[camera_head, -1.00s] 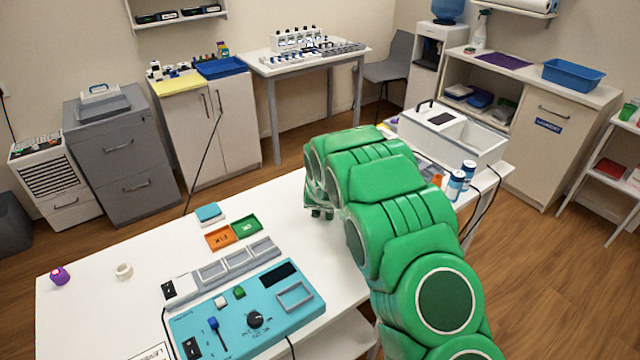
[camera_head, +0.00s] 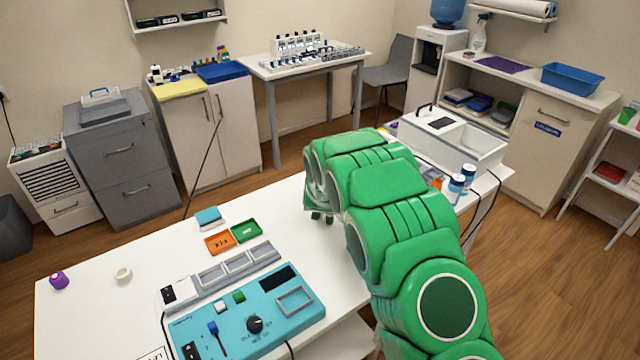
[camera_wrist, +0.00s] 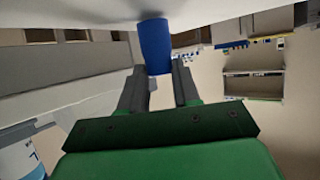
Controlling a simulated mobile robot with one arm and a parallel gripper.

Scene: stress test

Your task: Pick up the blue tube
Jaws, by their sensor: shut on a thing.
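The blue tube (camera_wrist: 155,42) is in the wrist view, between the two grey fingers of my gripper (camera_wrist: 158,84). The fingers are shut on its near end, and its far end points toward a white surface at the top of the picture. I cannot tell whether the tube touches that surface. In the head view my green arm reaches over the white table (camera_head: 120,310). The gripper end (camera_head: 320,214) is mostly hidden behind the arm there, and the tube does not show.
A teal control panel (camera_head: 205,338) and orange (camera_head: 219,243) and green (camera_head: 246,231) trays lie left of my arm. Blue-and-white cans (camera_head: 455,187) and a white box (camera_head: 480,145) stand to its right. The table's left part is mostly clear.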

